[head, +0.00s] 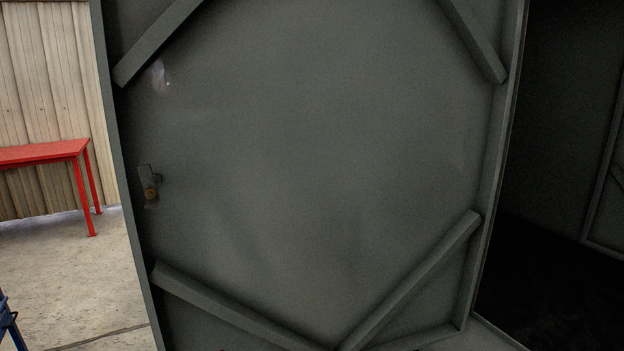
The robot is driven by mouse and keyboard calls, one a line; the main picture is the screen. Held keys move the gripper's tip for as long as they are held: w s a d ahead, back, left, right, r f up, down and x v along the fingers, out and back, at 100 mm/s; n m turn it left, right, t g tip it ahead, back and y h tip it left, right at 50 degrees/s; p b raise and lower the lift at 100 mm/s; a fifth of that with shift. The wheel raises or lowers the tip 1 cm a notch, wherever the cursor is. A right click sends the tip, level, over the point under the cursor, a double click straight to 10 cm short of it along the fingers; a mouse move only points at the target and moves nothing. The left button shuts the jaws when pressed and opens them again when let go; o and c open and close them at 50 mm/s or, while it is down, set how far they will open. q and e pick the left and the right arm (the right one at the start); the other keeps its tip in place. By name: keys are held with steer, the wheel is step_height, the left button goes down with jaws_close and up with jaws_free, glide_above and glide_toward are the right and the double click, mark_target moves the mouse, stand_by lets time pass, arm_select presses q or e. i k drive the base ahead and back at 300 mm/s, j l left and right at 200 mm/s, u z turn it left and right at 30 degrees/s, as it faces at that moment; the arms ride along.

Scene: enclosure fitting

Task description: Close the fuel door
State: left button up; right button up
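A large dark grey metal door (310,170) fills most of the head view. I see its inner face, with diagonal braces near the corners. A small latch (149,186) with a brass-coloured part sits near the door's left edge. The door stands open; to its right is the dark inside of an enclosure (560,130). The door's top edge is out of the picture. Neither of my grippers shows in the head view.
A red table (45,153) stands at the left against a corrugated wall (45,70). Bare concrete floor (70,280) lies between it and the door. Part of a blue object (8,322) shows at the lower left edge.

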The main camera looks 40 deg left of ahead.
mark_target(326, 172)
steer(key=k+j, duration=0.1)
steer(key=j, duration=1.1)
steer(key=j+z, duration=0.2)
steer(key=j, duration=0.5)
steer(key=j+z, duration=0.15)
steer(key=j, duration=0.6)
steer(key=k+j+z, duration=0.2)
steer(key=j, duration=0.5)
steer(key=i+j+z, duration=0.1)
steer(key=j+z, duration=0.4)
steer(key=j, duration=0.25)
steer(key=j+z, duration=0.5)
steer(key=j, duration=0.75)
steer(key=z, duration=0.65)
steer(key=k+j+z, duration=0.1)
steer(key=j+z, duration=0.15)
steer(key=j, duration=0.15)
steer(key=k+j+z, duration=0.1)
steer(key=j+z, duration=0.2)
steer(key=k+j+z, duration=0.1)
steer(key=j, duration=0.35)
steer(key=k+j+z, duration=0.1)
steer(key=k+j, duration=0.25)
steer(key=k+j+z, duration=0.1)
steer(key=k+j, duration=0.15)
steer(key=j, duration=0.3)
steer(key=k+j+z, duration=0.1)
steer(key=k+j, duration=0.15)
steer(key=j, duration=0.15)
